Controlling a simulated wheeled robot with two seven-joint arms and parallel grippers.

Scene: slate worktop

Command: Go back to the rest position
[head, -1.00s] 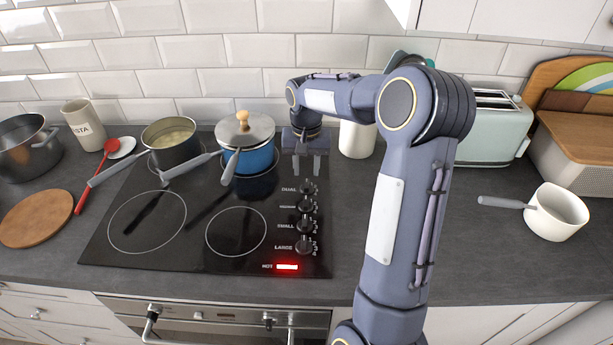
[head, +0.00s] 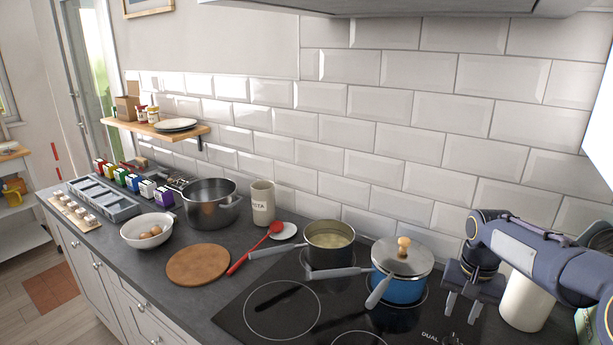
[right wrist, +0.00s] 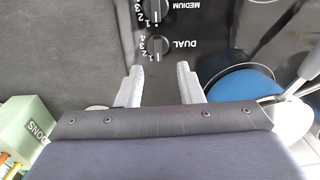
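My right gripper (head: 462,309) is in the head view at the lower right, pointing down over the hob's right side. It is just right of the blue pot (head: 402,289). In the right wrist view its two fingers (right wrist: 160,85) are apart with nothing between them. Below them are the black hob and its knobs (right wrist: 158,44), marked DUAL and MEDIUM. My left gripper is in neither view.
The lidded blue pot and a dark saucepan (head: 330,262) stand at the back of the hob (head: 240,318). A white canister (head: 527,302) is right of my right gripper. In the wrist view a green container (right wrist: 28,125) is at left. A bowl of eggs (head: 148,232) is farther left.

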